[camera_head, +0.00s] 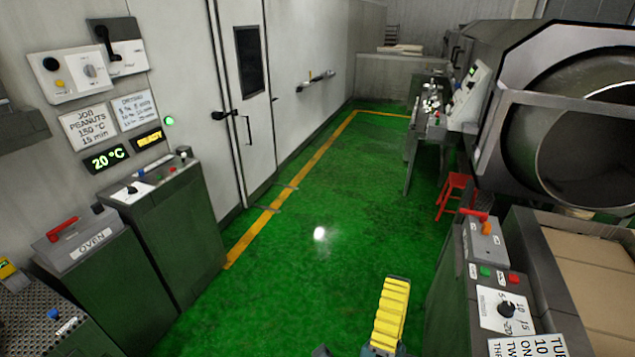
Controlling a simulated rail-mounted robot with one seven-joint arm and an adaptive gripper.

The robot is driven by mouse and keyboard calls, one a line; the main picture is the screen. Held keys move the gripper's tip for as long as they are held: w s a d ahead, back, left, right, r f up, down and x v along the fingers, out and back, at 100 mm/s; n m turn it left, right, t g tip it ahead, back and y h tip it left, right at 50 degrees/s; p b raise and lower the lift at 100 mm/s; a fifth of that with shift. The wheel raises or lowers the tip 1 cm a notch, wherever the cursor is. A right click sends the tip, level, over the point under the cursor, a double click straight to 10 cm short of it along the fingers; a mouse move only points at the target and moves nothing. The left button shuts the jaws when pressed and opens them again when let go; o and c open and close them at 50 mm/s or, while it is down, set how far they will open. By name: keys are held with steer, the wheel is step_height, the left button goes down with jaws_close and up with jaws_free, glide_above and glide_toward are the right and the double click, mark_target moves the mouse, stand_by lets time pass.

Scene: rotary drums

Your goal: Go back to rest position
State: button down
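A yellow ribbed finger, which looks like part of my gripper (390,312), rises from the bottom edge of the head view, right of centre. A grey-blue mount shows at its base, and a small dark piece shows at the bottom edge to its left. The rest of the gripper and the arm are cut off by the frame. I see nothing held against the finger. I cannot tell whether the gripper is open or shut. Behind it lies the green floor (330,190).
The OVEN panel (85,245) and a green cabinet (165,220) stand at left. A control box with a red lever (485,240) and a bin of boxes (590,265) stand close at right. A large drum (580,120) and red stool (455,190) are beyond. The middle floor is clear.

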steer(key=s+a+r+n+t+y+p, duration=0.1)
steer(key=s+a+r+n+y, duration=0.15)
steer(key=r+n+y, duration=0.45)
steer(key=s+a+r+n+y+p, duration=0.1)
steer(key=s+a+r+n+y, duration=0.2)
steer(key=r+n, duration=0.45)
steer(key=s+a+r+n+t+y+p, duration=0.1)
steer(key=a+r+n+y, duration=0.35)
steer(key=r, duration=0.45)
steer(key=s+d+f+n+g+h, duration=0.1)
steer(key=d+f+g+h, duration=0.3)
steer(key=f+h, duration=0.1)
steer(key=shift+f+b, duration=0.25)
steer(key=shift+b, duration=0.05)
